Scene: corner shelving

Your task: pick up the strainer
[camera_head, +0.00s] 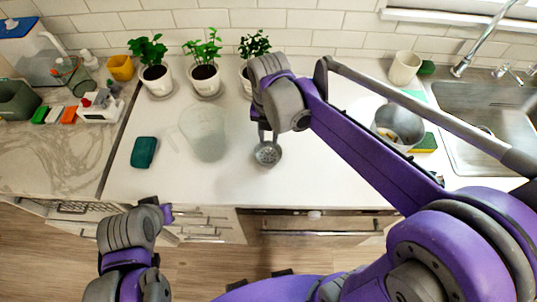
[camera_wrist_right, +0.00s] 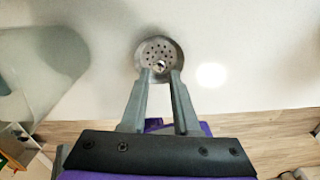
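The strainer (camera_head: 267,155) is a small round grey metal piece with holes, on the white counter near its front edge. In the right wrist view the strainer (camera_wrist_right: 158,49) lies just beyond my fingertips, with a small knob at its middle. My right gripper (camera_head: 266,136) is above and at the strainer in the head view. In the right wrist view my right gripper (camera_wrist_right: 160,74) has its two fingers apart, overlapping the strainer's near part, with a gap around the knob. Contact cannot be told. My left gripper (camera_head: 158,209) is low at the left, its fingers not clearly visible.
A clear pitcher (camera_head: 207,135) and a dark green sponge-like block (camera_head: 144,152) stand left of the strainer. Several potted plants (camera_head: 205,76) line the back wall. A metal pot (camera_head: 399,124) and the sink (camera_head: 490,115) are at the right. Counter around the strainer is clear.

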